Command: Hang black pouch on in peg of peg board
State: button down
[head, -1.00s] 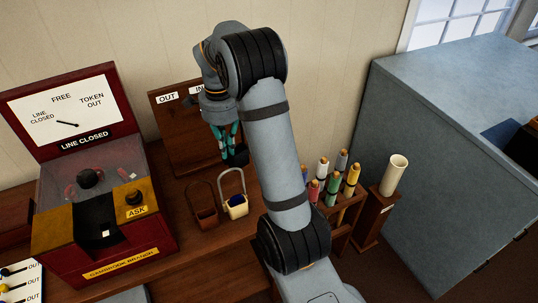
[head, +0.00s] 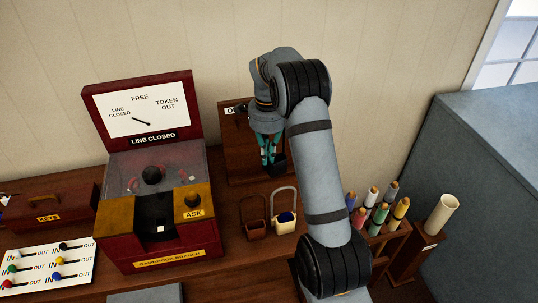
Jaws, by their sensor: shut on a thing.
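The peg board (head: 238,150) is an upright dark wooden board against the wall behind the desk. Its OUT label partly shows; the IN label and the in peg are hidden behind my arm. My gripper (head: 268,152) is in front of the right part of the board, pointing down, with teal fingers shut on a small dark thing. That thing, seemingly the black pouch (head: 278,167), shows just at the fingertips. Its handle cannot be made out, and I cannot tell whether it touches the board or a peg.
A brown pouch (head: 256,231) and a cream pouch (head: 284,225) with upright hoop handles stand on the desk below my gripper. The red instrument (head: 155,235) is to the left. A rack of coloured batons (head: 378,218) and a cream tube (head: 440,215) are at right.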

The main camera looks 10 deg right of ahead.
jog(key=w+p, duration=0.4)
jog(key=p, duration=0.1)
jog(key=shift+r, duration=0.2)
jog(key=shift+f, duration=0.25)
dwell(0.8)
jog(key=c, duration=1.8)
grip_release()
jog(key=shift+c, duration=0.2)
notch_tip(320, 180, up, 12)
jog(key=s, duration=0.1)
notch_tip(320, 180, down, 11)
jog(key=w, duration=0.2)
jog(key=shift+r, duration=0.2)
